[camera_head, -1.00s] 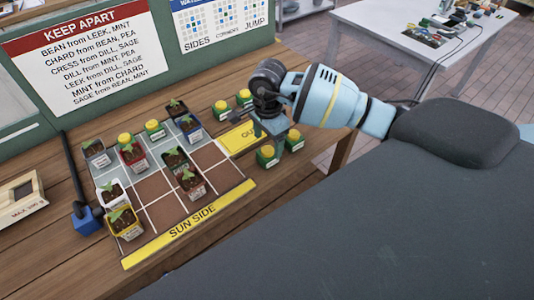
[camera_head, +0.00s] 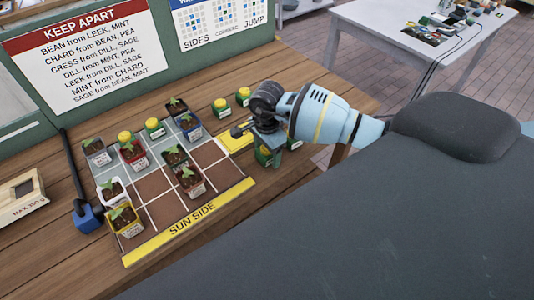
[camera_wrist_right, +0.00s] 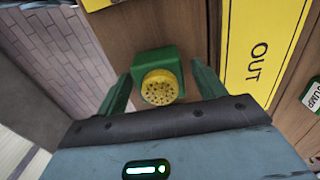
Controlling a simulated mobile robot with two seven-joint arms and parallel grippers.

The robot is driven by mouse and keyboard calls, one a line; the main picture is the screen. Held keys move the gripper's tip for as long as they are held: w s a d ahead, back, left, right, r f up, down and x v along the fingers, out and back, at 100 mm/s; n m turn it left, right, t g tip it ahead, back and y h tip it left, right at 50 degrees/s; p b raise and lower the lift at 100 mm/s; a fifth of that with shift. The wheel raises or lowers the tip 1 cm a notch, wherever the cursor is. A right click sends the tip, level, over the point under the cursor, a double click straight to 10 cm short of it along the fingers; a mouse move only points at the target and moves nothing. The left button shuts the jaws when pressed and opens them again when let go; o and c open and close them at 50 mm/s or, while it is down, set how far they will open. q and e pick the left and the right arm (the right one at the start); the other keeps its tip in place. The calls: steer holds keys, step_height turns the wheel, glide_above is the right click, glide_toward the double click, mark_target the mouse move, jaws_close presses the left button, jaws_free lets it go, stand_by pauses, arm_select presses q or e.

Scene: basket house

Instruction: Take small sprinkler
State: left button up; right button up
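Several small sprinklers, green blocks with round yellow tops, stand around the planting grid. In the right wrist view one sprinkler (camera_wrist_right: 159,80) with a dotted yellow top lies between the two fingers of my right gripper (camera_wrist_right: 160,85). The fingers are apart, with a visible gap on each side of the block. In the head view my right gripper (camera_head: 262,143) is low over the table at the grid's right, partly hiding a sprinkler (camera_head: 264,157). Another sprinkler (camera_head: 294,142) is just right of it. Which sprinkler is the task's one, I cannot tell. My left gripper is not in view.
The grid board (camera_head: 210,155) holds several potted seedlings and two sprinklers. Two more sprinklers (camera_head: 221,107) stand behind it. A yellow OUT strip (camera_wrist_right: 257,45) runs close beside the gripper.

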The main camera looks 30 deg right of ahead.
steer(key=c, duration=1)
steer(key=shift+r, duration=0.15)
steer(key=shift+r, duration=0.55)
steer(key=shift+s+a+r, duration=0.1)
steer(key=shift+s+r, duration=0.1)
steer(key=shift+r, duration=0.9)
steer(key=s+a+r, duration=0.1)
steer(key=s+a, duration=0.8)
steer(key=s, duration=0.3)
steer(key=shift+s+r, duration=0.2)
steer(key=shift+s, duration=0.15)
